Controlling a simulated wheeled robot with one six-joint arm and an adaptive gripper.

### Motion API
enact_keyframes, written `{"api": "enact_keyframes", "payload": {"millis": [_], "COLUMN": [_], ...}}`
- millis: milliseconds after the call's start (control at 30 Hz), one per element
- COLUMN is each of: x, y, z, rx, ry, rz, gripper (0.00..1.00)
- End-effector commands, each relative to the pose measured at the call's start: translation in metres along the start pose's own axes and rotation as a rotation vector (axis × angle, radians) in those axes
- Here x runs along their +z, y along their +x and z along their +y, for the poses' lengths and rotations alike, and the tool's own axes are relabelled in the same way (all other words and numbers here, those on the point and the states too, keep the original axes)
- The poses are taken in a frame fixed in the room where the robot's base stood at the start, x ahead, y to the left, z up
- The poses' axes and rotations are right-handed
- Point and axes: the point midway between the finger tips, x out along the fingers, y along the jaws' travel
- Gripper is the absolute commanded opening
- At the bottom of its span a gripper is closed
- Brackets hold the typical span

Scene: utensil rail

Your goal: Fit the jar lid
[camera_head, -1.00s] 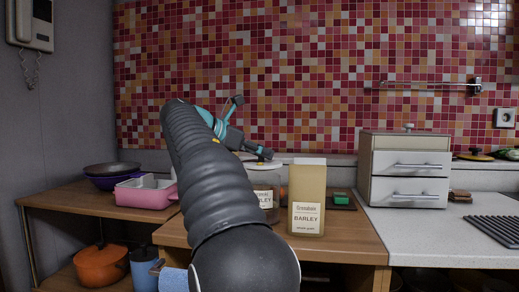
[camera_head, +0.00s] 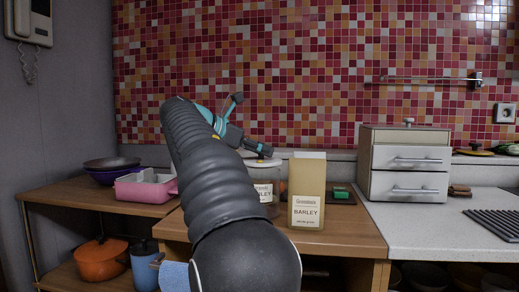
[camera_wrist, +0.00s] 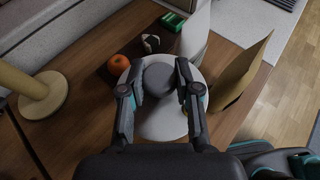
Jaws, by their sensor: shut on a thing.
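My gripper (camera_wrist: 160,91) is shut on the grey knob (camera_wrist: 160,78) of a round white lid (camera_wrist: 160,122), with one finger on each side of the knob. My arm hides the left part of the jar. The lid covers the jar's mouth in the wrist view. I cannot tell whether the lid touches the rim or hangs just above it.
A tan barley carton (camera_head: 308,175) stands close to the right of the jar. A green block (camera_head: 340,194) lies behind it. An orange round item (camera_wrist: 118,64) and a wooden stand (camera_wrist: 42,96) are left of the lid. A drawer box (camera_head: 404,165) stands on the right counter.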

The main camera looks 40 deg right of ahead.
Motion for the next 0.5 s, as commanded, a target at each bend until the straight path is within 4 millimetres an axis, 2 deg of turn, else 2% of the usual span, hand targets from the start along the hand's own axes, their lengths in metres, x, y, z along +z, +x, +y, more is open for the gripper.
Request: {"api": "enact_keyframes", "payload": {"millis": [500], "x": [-0.0084], "y": [0.0036], "z": [-0.0002], "rx": [0.0], "ry": [0.001], "rz": [0.0], "gripper": [0.0]}}
